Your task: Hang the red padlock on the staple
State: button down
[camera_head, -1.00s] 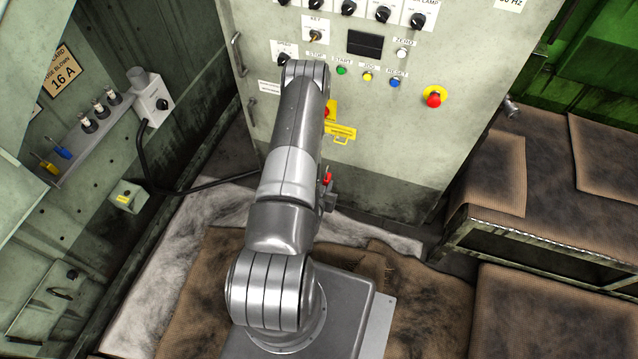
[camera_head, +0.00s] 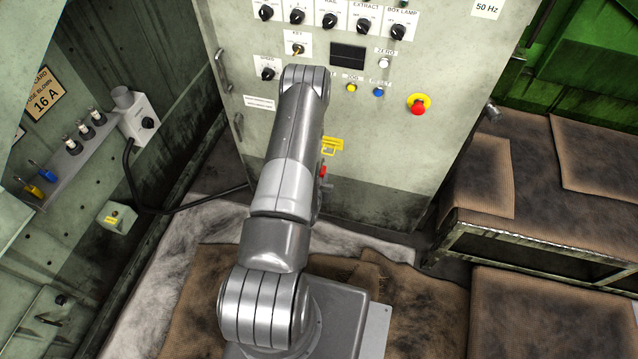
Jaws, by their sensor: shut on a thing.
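The red padlock (camera_head: 323,172) shows as a small red patch at the right edge of my arm, low in front of the grey cabinet. My gripper (camera_head: 321,187) is mostly hidden behind my arm; only a sliver shows just below the red patch. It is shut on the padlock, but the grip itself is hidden. The yellow staple (camera_head: 332,150) is on the cabinet front, just above and slightly right of the padlock in the picture. My arm covers its left side. The padlock appears apart from the staple; the depth between them cannot be told.
The cabinet (camera_head: 400,150) carries knobs, buttons and a red emergency stop (camera_head: 418,106). A bench (camera_head: 560,190) stands at right. A shelf with fuses (camera_head: 73,146) is on the left wall, and a black cable (camera_head: 170,211) runs to the cabinet.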

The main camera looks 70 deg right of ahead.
aim_at(324, 167)
jog(key=shift+d, duration=3.1)
jog(key=shift+f, duration=1.45)
jog(key=c, duration=1.3)
grip_release()
jog(key=shift+o, duration=0.2)
jog(key=v, duration=1)
jog(key=shift+a, duration=0.35)
jog(key=shift+r, duration=0.1)
